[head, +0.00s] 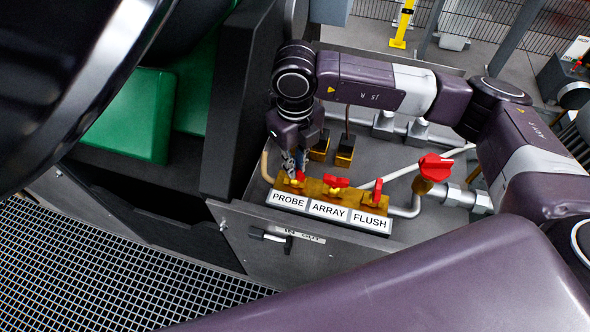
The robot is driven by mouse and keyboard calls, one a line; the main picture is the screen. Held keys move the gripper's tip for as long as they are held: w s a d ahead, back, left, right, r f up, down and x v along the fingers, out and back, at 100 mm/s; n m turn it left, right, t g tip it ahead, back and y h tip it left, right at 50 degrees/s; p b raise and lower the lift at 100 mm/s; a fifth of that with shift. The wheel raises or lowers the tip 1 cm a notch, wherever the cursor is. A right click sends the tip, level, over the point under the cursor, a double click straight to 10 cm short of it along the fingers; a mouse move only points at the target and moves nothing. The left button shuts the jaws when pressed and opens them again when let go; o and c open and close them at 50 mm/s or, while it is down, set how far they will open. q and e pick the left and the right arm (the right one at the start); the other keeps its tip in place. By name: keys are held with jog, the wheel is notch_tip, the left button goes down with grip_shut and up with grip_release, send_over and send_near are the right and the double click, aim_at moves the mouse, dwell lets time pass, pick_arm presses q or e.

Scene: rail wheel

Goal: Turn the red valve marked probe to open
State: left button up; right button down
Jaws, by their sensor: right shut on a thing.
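The red probe valve (298,177) sits on a brass body at the left end of a row of valves, above the white PROBE label (289,200). My right gripper (293,168) points down at this valve and is shut on its red handle. The gripper covers part of the handle, so its exact angle is hard to tell. The red array valve (336,181) and the red flush valve (377,191) stand to the right, clear of the gripper. My left gripper does not show.
A larger red valve (436,166) on a brass fitting stands right of the row, with pipes around it. Two small brass blocks (345,152) stand behind the row. A black-handled lever (270,237) is on the front face. A green seat (130,115) is at left.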

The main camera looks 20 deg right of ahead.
jog(key=shift+f+n+b, duration=0.15)
jog(key=shift+n+b, duration=0.8)
jog(key=shift+n, duration=0.55)
jog(key=shift+n+b, duration=0.5)
jog(key=shift+b, duration=0.2)
jog(key=n+b, duration=0.2)
jog(key=shift+n, duration=0.4)
jog(key=c, duration=2.5)
grip_release()
jog(key=shift+b, duration=0.3)
jog(key=o, duration=0.6)
